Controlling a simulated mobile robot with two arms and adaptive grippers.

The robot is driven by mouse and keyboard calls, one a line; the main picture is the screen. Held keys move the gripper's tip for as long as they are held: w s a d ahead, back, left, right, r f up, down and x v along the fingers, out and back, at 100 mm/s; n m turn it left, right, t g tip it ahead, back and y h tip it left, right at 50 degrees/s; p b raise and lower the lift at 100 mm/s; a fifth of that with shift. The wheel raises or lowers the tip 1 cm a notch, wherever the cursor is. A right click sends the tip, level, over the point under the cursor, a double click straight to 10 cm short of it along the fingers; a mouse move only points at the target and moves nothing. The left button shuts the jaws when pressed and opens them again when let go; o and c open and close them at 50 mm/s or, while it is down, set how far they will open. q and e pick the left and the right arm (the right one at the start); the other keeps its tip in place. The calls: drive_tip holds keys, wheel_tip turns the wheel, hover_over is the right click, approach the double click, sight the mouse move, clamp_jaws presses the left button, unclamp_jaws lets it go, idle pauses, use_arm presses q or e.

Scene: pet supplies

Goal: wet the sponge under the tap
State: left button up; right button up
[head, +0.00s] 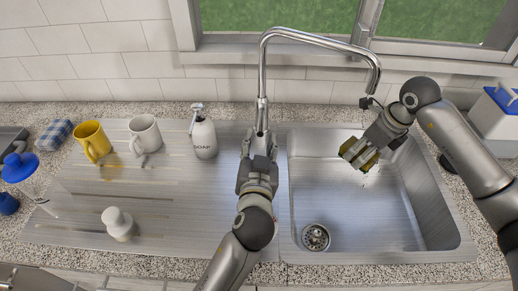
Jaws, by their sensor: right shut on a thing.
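The yellow and dark sponge (367,158) is held in my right gripper (358,151), which is shut on it above the sink basin (390,212). The gripper partly hides the sponge. The chrome tap (263,82) arches over to the right, and its spout end hangs just above my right gripper. No water stream can be made out. My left gripper (259,146) is at the foot of the tap, its fingers apart on either side of it. Whether they touch the tap cannot be told.
A white soap bottle (204,138) stands left of the tap. A yellow mug (92,140), a white mug (145,133) and a white pot (118,223) stand on the drainboard (180,195). A clear blue-topped container (38,190) is far left. The basin floor is clear around the drain (315,237).

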use_arm(q)
drive_tip(key=shift+s+a+r, duration=0.1)
drive_tip(key=shift+s+r, duration=0.05)
drive_tip(key=shift+s, duration=0.8)
